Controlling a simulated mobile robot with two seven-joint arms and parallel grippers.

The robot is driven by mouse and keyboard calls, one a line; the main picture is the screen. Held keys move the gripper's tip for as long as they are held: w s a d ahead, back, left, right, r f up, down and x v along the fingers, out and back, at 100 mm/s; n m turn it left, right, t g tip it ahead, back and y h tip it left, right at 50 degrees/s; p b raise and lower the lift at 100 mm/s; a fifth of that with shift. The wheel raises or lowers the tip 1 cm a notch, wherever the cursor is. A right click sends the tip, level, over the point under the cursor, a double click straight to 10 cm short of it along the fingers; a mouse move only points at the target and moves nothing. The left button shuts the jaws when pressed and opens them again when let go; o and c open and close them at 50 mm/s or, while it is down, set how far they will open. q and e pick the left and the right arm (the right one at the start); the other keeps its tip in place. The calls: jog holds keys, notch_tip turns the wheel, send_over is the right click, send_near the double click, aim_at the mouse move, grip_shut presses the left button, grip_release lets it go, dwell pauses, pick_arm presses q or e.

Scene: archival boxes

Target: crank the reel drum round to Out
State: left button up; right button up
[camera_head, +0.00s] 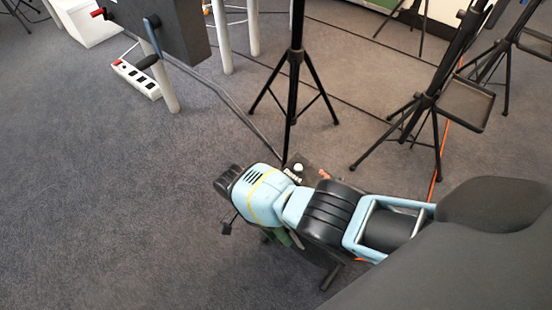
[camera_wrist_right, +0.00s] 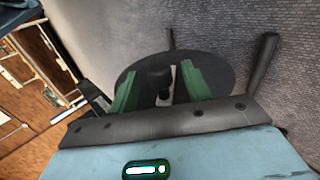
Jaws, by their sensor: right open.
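My right gripper (camera_head: 287,238) is low over the floor at the end of my pale blue and black arm, mostly hidden behind it in the head view. In the right wrist view its two green fingers (camera_wrist_right: 160,90) are spread apart. A dark round disc (camera_wrist_right: 218,72) lies beyond them. No Out mark is readable. My left gripper is not in view.
A dark box (camera_head: 180,30) on pale legs, with a black-handled lever, stands upper left by a white power strip (camera_head: 136,79). Black tripod stands (camera_head: 293,70) are behind and right, one carrying a tray (camera_head: 466,104). An orange cable (camera_head: 436,170) runs along the right. Carpet at left is clear.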

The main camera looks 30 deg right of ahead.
jog(key=b+v, duration=0.1)
jog(key=v, duration=0.6)
jog(key=shift+w+r, duration=0.25)
jog(key=shift+c, duration=0.3)
